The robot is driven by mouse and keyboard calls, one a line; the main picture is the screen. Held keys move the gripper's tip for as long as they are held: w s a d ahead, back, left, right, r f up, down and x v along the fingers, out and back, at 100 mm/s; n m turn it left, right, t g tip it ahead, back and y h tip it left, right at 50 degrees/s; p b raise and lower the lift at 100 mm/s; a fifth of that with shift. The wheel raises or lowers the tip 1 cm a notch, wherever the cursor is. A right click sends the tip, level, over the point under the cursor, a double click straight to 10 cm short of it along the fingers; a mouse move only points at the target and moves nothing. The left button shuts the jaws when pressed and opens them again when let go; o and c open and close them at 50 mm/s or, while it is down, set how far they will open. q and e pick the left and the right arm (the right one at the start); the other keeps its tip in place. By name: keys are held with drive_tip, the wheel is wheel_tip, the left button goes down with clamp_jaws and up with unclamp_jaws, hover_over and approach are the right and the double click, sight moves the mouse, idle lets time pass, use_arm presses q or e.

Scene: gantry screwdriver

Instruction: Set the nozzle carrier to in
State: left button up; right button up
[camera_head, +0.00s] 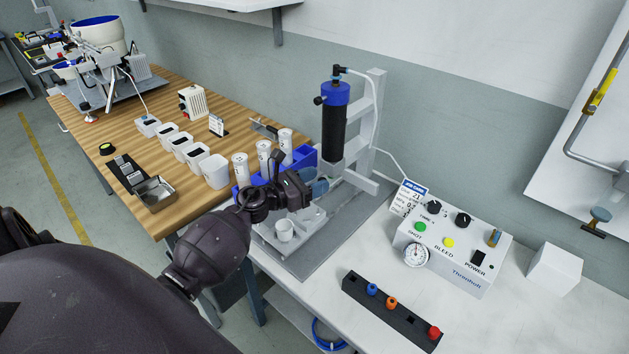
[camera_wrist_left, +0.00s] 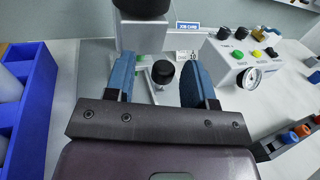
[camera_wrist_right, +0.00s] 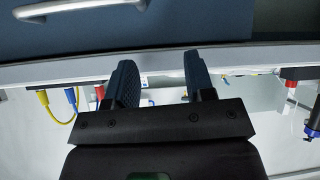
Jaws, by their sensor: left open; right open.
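The nozzle carrier seems to be part of the dispensing stand (camera_head: 376,115), below the black cylinder with a blue cap (camera_head: 333,125); I cannot tell its exact outline or position. My left gripper (camera_head: 318,185) is in front of the stand, low beneath the cylinder, and hides part of the fixture. In the left wrist view its blue fingers (camera_wrist_left: 158,78) are apart, with a round black knob (camera_wrist_left: 163,72) showing between them; no contact is visible. My right gripper (camera_wrist_right: 160,80) is open and empty, facing a bench edge in the right wrist view. It is outside the head view.
A control box (camera_head: 455,245) with knobs and a gauge stands right of the stand. A black rack (camera_head: 390,310) with colored nozzles lies in front of it. A blue holder (camera_wrist_left: 28,100) with white containers is close left of my left gripper. A white block (camera_head: 554,270) sits farther right.

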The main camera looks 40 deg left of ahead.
use_arm(q)
drive_tip(key=v, duration=1)
drive_tip(key=shift+s+a+b, duration=0.15)
drive_tip(key=shift+s+b, duration=0.2)
drive_tip(key=shift+b, duration=0.05)
